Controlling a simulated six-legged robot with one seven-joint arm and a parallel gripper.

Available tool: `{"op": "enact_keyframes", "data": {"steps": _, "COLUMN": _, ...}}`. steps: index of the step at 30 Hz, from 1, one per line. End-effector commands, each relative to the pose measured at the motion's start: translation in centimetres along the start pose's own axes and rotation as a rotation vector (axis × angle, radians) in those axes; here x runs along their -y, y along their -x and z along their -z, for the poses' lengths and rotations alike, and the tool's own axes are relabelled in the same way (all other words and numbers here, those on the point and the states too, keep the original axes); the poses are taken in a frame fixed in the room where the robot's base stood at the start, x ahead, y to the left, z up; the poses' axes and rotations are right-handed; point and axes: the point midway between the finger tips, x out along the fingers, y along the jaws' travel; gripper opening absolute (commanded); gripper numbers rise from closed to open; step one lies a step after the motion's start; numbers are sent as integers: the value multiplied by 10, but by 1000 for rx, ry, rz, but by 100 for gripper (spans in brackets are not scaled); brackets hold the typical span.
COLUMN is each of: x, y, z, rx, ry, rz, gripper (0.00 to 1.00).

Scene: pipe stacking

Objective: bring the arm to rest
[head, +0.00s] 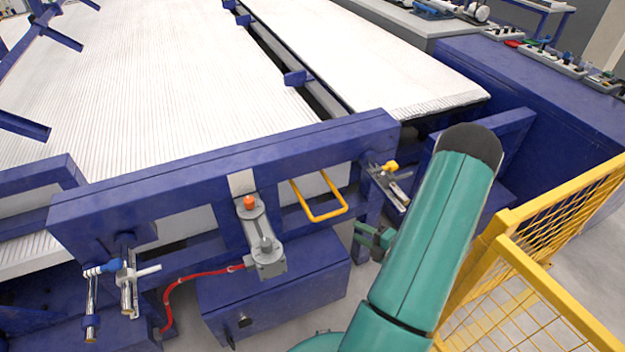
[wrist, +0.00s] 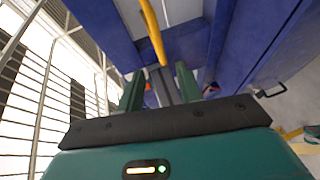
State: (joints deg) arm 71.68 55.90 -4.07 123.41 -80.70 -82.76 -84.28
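My arm (head: 435,230) is teal with a dark rounded elbow, raised and bent at the right of the head view. My gripper (head: 372,240) shows as small green fingers left of the arm, partly hidden by it, in front of the blue machine frame. In the wrist view my gripper (wrist: 158,84) has two green fingers standing apart. A grey part shows between them; I cannot tell its distance, but nothing appears clamped. A yellow U-shaped handle (head: 326,215) on the frame is left of the gripper; in the wrist view a yellow bar (wrist: 152,30) shows beyond the fingertips.
The blue frame (head: 220,165) carries a grey cylinder unit (head: 265,250) and a red hose (head: 180,282). White ribbed beds (head: 170,90) extend behind it. A yellow mesh fence (head: 560,215) stands close to the arm's right. Blue cabinets (head: 540,90) line the back right.

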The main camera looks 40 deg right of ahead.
Motion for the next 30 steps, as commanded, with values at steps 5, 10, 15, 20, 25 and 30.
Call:
{"op": "enact_keyframes", "data": {"steps": 5, "x": 0, "y": 0, "z": 0, "rx": 0, "ry": 0, "rz": 0, "gripper": 36}}
{"op": "enact_keyframes", "data": {"steps": 10, "x": -10, "y": -11, "z": -5, "rx": 11, "ry": 4, "rz": 40, "gripper": 36}}
{"op": "enact_keyframes", "data": {"steps": 15, "x": -49, "y": -46, "z": -18, "rx": 84, "ry": -8, "rz": 171, "gripper": 36}}
{"op": "enact_keyframes", "data": {"steps": 20, "x": -102, "y": -78, "z": -21, "rx": 209, "ry": -60, "rz": 282, "gripper": 36}}
{"op": "enact_keyframes", "data": {"steps": 25, "x": -161, "y": -102, "z": -7, "rx": 357, "ry": -154, "rz": 341, "gripper": 36}}
{"op": "enact_keyframes", "data": {"steps": 30, "x": -218, "y": -112, "z": 25, "rx": 498, "ry": -294, "rz": 354, "gripper": 36}}
